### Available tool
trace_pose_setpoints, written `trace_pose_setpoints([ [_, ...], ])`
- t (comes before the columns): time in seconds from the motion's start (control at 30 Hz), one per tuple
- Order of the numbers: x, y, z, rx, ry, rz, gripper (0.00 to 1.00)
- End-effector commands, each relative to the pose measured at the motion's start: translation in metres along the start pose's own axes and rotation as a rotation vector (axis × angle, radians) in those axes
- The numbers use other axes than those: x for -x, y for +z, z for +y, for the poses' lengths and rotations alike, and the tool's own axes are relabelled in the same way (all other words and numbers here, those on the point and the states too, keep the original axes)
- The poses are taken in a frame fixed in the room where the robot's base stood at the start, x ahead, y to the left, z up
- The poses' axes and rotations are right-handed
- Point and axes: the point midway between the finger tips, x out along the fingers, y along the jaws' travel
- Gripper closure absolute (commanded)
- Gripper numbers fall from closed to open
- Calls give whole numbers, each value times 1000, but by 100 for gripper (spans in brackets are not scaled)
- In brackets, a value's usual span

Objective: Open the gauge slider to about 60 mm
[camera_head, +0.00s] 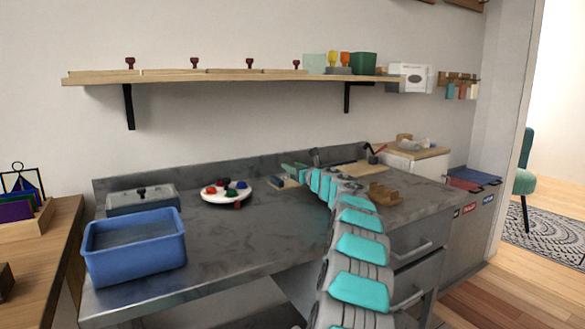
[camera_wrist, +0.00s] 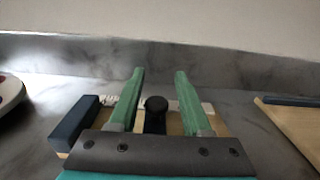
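The gauge (camera_head: 285,184) is a small wooden board on the grey worktop. In the wrist view its pale wood (camera_wrist: 174,126) shows beneath my fingers, with a dark blue block (camera_wrist: 74,122) at its left end and a white strip along its far edge. My gripper (camera_wrist: 160,76) is open, with one green finger on each side of the knob and visible gaps between. It also shows in the head view (camera_head: 294,168). My gripper's body hides the near part of the gauge, and scale marks are unreadable.
A white round tray (camera_head: 228,197) with coloured knobs lies left of the gauge. A blue bin (camera_head: 135,258) stands at the front left. A wooden board (camera_wrist: 292,125) lies to the right in the wrist view. The backsplash (camera_wrist: 240,65) rises behind.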

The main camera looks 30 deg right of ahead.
Motion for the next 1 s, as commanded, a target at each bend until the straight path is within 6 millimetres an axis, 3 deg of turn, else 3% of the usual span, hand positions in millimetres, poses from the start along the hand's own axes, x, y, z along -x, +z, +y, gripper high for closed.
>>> trace_pose_setpoints([
  [0.47, 6, 0, 0, -1, -1, -1, 43],
  [1.0, 65, -1, -1, -2, -2, -1, 43],
])
